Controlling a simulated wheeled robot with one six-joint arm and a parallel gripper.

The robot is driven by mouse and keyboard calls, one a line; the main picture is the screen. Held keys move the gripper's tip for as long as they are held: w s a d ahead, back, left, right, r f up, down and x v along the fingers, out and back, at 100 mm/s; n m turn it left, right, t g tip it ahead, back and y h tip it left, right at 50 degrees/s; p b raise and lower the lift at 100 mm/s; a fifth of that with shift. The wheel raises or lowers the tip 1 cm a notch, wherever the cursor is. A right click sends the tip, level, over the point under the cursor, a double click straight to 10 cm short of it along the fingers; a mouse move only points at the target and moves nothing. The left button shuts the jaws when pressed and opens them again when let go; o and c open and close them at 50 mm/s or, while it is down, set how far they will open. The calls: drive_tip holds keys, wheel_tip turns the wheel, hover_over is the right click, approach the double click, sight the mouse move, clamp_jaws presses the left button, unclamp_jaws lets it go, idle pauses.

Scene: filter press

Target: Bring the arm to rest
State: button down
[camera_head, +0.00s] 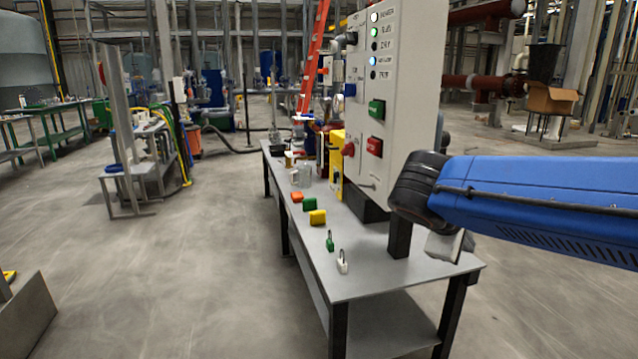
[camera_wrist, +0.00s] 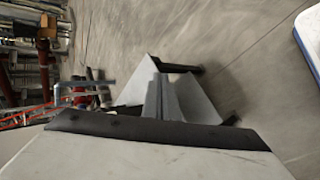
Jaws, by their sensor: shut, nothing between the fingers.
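My blue arm (camera_head: 540,195) reaches in from the right edge of the head view, with its black wrist joint beside the control panel. My gripper (camera_head: 448,246) shows below that joint as a small grey piece, above the near right corner of the table. It is partly hidden by the wrist. In the wrist view, grey finger-like shapes (camera_wrist: 163,98) stand close together in the middle. My gripper is shut and empty.
A white control panel (camera_head: 400,90) with lights and buttons stands on the grey table (camera_head: 365,275), close left of my wrist. Padlocks (camera_head: 343,262) and coloured blocks (camera_head: 318,217) lie on the table. A red ladder (camera_head: 314,55) stands behind.

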drive_tip(key=s+f+m+g+y, duration=0.1)
drive_tip(key=s+f+m+y, duration=0.6)
drive_tip(key=s+f+m, duration=0.3)
drive_tip(key=s+f, duration=0.4)
drive_tip(key=s, duration=0.3)
drive_tip(key=shift+a+f+y, duration=0.25)
drive_tip(key=shift+f+y, duration=0.1)
drive_tip(key=shift+y, duration=0.05)
drive_tip(key=c, duration=2.5)
unclamp_jaws()
drive_tip(key=shift+s, duration=0.1)
